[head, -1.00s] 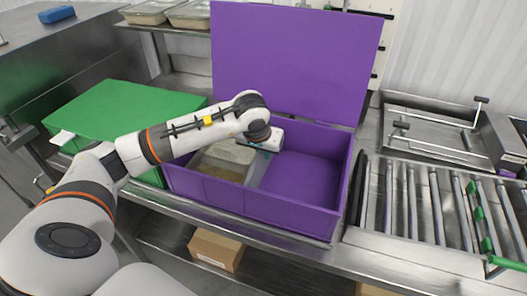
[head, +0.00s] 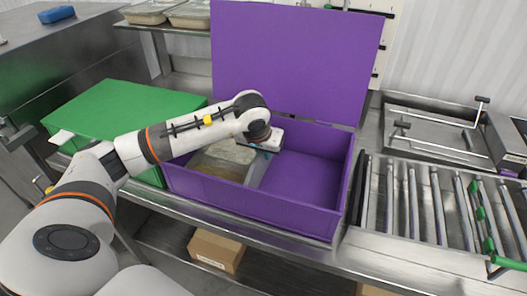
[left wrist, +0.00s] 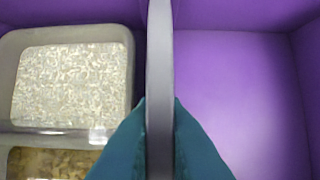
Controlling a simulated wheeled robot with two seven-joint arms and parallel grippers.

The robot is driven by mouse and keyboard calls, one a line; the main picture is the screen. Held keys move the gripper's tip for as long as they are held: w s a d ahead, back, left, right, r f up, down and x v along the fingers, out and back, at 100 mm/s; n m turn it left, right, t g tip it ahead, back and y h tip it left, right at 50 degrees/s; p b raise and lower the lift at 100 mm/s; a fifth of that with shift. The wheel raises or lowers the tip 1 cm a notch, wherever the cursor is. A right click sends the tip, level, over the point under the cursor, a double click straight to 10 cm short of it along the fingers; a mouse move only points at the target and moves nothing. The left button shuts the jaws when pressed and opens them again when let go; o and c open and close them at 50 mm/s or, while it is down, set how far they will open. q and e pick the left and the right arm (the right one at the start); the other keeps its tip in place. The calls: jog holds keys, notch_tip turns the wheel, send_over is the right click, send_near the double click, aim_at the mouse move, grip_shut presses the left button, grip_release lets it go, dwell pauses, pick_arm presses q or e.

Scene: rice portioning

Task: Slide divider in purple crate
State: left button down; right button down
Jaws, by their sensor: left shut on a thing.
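The purple crate (head: 250,202) stands on the steel counter with its lid raised at the back. My left gripper (left wrist: 160,135) is inside the crate, its teal fingers shut on the grey divider (left wrist: 159,60). The divider is upright and seen edge-on in the left wrist view. It also shows in the head view (head: 257,171), partly hidden by my left wrist. Left of it in the crate lie a container of rice (left wrist: 72,85) and a container with brown contents (left wrist: 60,160). The crate's right part is empty. My right gripper is not in view.
A closed green crate (head: 125,110) stands to the left. A roller conveyor (head: 430,205) is to the right, with a steel tray frame (head: 440,130) behind it. Foil trays (head: 190,14) sit on the back shelf. A cardboard box (head: 215,250) is below.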

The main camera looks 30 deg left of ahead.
pick_arm(q)
jog(key=shift+f+b, duration=0.45)
jog(key=shift+b, duration=0.35)
dwell(0.6)
jog(key=c, duration=0.9)
grip_release()
jog(key=shift+r, duration=0.1)
jog(key=shift+r+p, duration=2.4)
jog(key=shift+r, duration=1.55)
